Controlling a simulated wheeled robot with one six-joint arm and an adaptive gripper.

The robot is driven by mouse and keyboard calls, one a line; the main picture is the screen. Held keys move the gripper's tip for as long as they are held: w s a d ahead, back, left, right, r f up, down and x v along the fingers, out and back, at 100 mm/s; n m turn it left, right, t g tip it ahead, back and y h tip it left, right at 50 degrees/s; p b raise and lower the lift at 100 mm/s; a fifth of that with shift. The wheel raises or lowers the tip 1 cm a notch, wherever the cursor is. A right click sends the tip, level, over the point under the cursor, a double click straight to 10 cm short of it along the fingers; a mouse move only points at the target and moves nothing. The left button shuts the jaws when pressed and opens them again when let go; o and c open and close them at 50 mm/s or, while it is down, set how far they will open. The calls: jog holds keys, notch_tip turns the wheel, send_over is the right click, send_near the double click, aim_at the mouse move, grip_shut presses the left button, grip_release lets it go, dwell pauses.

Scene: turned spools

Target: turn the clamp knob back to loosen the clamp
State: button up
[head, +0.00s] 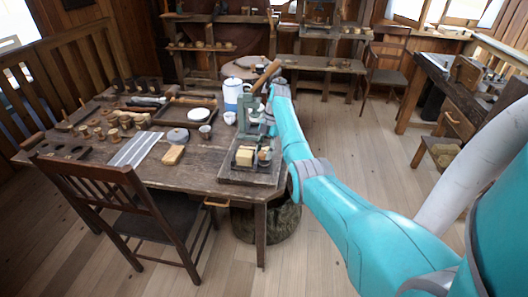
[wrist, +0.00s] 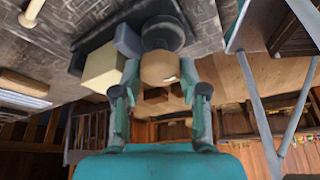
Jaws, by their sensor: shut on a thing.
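The clamp knob (wrist: 160,68) is a rounded, tan wooden piece in the upper middle of the wrist view. My gripper (wrist: 160,76) has one finger on each side of it and is shut on it. A pale block (wrist: 103,68) sits just left of the knob, beside a grey clamp part (wrist: 128,41). A dark round part (wrist: 166,33) lies behind the knob. In the head view the pale block (head: 245,156) is at the table's near right corner, with the knob (head: 265,154) to its right. My fingers are hard to make out there.
The wooden table (head: 225,180) holds a tray (head: 190,108), a white and blue canister (head: 234,95), and several small turned pieces left of the clamp. A chair (head: 125,205) stands at the table's front. Floor is free at right.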

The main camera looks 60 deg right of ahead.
jog(key=o, duration=1.1)
jog(key=shift+f, duration=0.1)
